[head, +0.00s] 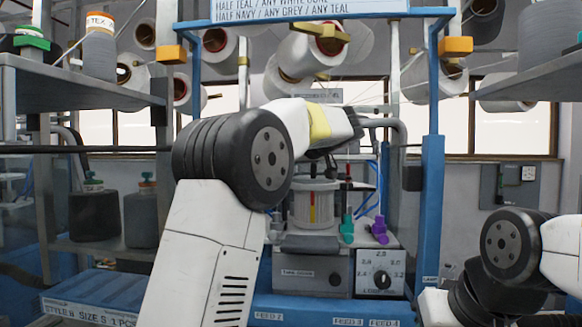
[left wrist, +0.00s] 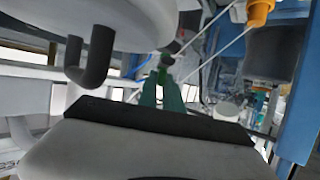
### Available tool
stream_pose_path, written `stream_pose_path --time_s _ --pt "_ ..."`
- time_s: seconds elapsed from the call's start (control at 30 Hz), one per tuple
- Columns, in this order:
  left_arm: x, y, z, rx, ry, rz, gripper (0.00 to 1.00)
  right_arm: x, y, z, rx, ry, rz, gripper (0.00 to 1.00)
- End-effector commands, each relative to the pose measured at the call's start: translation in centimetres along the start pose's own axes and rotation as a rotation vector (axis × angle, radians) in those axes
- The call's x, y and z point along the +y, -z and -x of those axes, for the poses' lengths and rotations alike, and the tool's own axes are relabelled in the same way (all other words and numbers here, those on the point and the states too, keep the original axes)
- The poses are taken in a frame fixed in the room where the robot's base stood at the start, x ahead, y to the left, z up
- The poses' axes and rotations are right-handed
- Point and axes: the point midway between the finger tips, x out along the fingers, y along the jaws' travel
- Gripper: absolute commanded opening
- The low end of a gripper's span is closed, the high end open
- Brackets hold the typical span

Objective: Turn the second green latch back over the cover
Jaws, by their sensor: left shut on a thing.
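A knitting machine (head: 315,275) stands at the centre of the head view, with a pale ribbed cylinder on top. A green latch-like piece (head: 347,228) stands upright beside a purple one (head: 380,229), at the right of the cylinder. I cannot tell which part is the cover. My left arm crosses above the machine and its wrist hides the fingers in the head view. I cannot tell surely which latch this is. My right gripper is out of view.
A dial panel (head: 381,278) is at the machine's right front. Blue posts (head: 432,200) flank the machine. Shelves with yarn cones (head: 99,45) stand at the left. In the left wrist view pale strands and a grey hook-shaped part (left wrist: 95,60) are close to my gripper.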

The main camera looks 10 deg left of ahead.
Motion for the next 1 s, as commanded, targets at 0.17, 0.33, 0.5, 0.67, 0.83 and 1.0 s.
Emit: stream_pose_path --time_s 0.17,0.33,0.5,0.67,0.83,1.0 --pt "0.31 0.04 -0.02 0.003 0.093 0.039 0.00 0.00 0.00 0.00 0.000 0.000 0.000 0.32" --pt "0.24 0.05 0.06 0.003 0.116 0.050 0.00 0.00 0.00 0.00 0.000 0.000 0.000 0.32" --pt "0.23 0.04 0.06 0.003 0.115 0.049 0.00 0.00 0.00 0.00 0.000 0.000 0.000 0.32" --pt "0.23 0.03 0.06 0.002 0.115 0.049 0.32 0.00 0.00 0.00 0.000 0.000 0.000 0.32" --pt "0.22 0.02 0.06 0.002 0.115 0.049 0.32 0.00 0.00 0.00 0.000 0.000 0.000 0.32" --pt "0.27 0.01 0.30 0.002 0.114 0.048 0.32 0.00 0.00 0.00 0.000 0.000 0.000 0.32"
